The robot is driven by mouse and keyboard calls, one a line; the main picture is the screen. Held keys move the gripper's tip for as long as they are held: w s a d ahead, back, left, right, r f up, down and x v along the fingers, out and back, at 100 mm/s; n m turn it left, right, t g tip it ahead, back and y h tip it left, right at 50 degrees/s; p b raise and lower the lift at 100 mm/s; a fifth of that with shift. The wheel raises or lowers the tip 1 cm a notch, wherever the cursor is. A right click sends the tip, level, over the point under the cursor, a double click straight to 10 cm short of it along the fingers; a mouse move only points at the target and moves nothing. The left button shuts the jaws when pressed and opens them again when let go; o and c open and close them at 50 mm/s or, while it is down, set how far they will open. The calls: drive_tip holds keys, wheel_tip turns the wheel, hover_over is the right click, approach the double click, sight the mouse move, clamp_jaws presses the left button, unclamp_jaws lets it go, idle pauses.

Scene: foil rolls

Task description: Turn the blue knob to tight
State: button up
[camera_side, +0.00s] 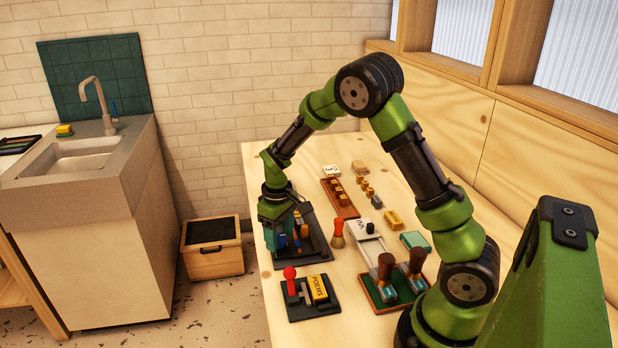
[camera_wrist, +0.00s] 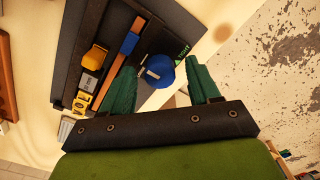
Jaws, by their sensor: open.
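The blue knob (camera_wrist: 161,69) shows in the wrist view on a dark panel (camera_wrist: 65,45), with a pale mark on its left side pointing left. The printed word TIGHT (camera_wrist: 183,49) is on the panel just above and right of the knob. My gripper (camera_wrist: 168,76) is open, its green fingers on either side of the knob, which appears closer to the left finger. I cannot tell whether either finger touches it. In the side view my gripper (camera_side: 277,212) points down over the panel (camera_side: 318,250) near the table's left edge and partly hides the knob's area.
A blue and orange strip (camera_wrist: 118,58) and a yellow part (camera_wrist: 95,58) are left of the knob. A red-handled lever unit (camera_side: 291,280), a red-topped peg (camera_side: 338,232) and a green board with brown handles (camera_side: 374,292) stand nearby. The table edge is close on the left.

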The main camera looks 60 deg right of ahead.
drive_tip(key=c, duration=1)
drive_tip(key=shift+c, duration=0.2)
